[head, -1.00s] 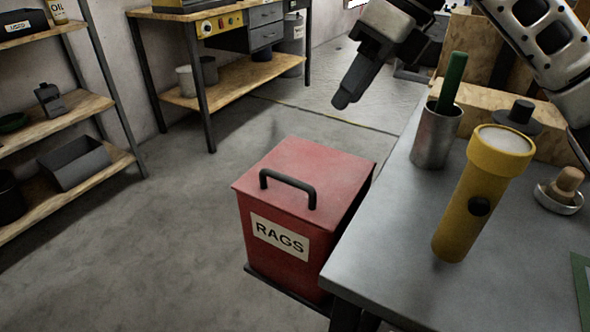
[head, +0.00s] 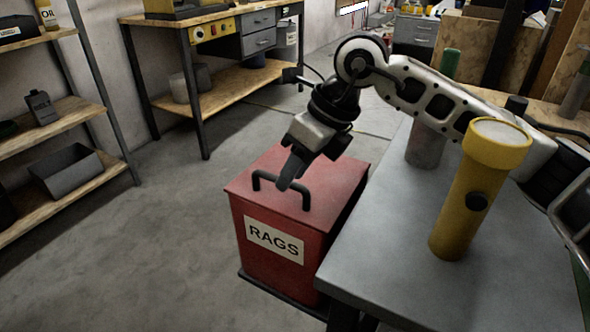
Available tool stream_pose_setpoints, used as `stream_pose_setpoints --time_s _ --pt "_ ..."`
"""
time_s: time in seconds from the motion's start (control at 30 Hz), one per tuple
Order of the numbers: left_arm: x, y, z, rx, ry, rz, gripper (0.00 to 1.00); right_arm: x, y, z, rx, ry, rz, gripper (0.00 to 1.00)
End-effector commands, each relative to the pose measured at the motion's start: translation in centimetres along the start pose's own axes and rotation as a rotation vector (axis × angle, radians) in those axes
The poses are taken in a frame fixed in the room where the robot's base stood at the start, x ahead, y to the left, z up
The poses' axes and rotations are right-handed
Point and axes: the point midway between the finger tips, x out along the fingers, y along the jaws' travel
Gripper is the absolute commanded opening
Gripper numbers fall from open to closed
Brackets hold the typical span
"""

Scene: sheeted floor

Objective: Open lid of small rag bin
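The small red rag bin (head: 268,262) stands on the floor beside the grey table, with a white RAGS label on its front. Its flat red lid (head: 330,190) is down and carries a black bar handle (head: 264,182). My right gripper (head: 286,184) points down at the handle, its fingertips overlapping the handle's middle in the head view. Only one dark finger shape shows clearly, so I cannot tell whether it is open, or whether it touches the handle. My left gripper is not in view.
The grey table (head: 385,260) is close on the bin's right, with a yellow flashlight (head: 465,190) and a metal cup (head: 425,148) on it. Shelves (head: 100,165) stand at the left, a workbench (head: 190,105) behind. The floor left of the bin is clear.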

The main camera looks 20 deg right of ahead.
Motion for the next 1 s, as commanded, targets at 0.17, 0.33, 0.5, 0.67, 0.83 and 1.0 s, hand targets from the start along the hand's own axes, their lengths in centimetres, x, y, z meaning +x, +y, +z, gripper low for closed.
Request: stream_pose_setpoints --time_s 0.17,0.33,0.5,0.67,0.83,1.0 --pt "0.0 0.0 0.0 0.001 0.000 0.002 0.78 0.3 0.0 0.0 0.000 0.000 0.000 0.34" --pt "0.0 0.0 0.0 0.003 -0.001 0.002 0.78 0.3 0.0 0.0 0.000 0.000 0.000 0.26" --pt "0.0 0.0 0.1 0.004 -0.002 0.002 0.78 0.2 0.0 0.0 0.000 0.000 0.000 0.00" --pt "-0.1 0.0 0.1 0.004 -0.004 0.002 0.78 0.1 0.0 0.1 0.002 0.000 0.004 0.00" --pt "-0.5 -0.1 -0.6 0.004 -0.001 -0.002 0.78 -0.6 -0.2 0.4 0.018 0.003 0.036 0.00" --pt "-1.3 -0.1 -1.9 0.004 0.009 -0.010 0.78 -2.4 -0.7 1.1 0.054 0.003 0.116 0.00"
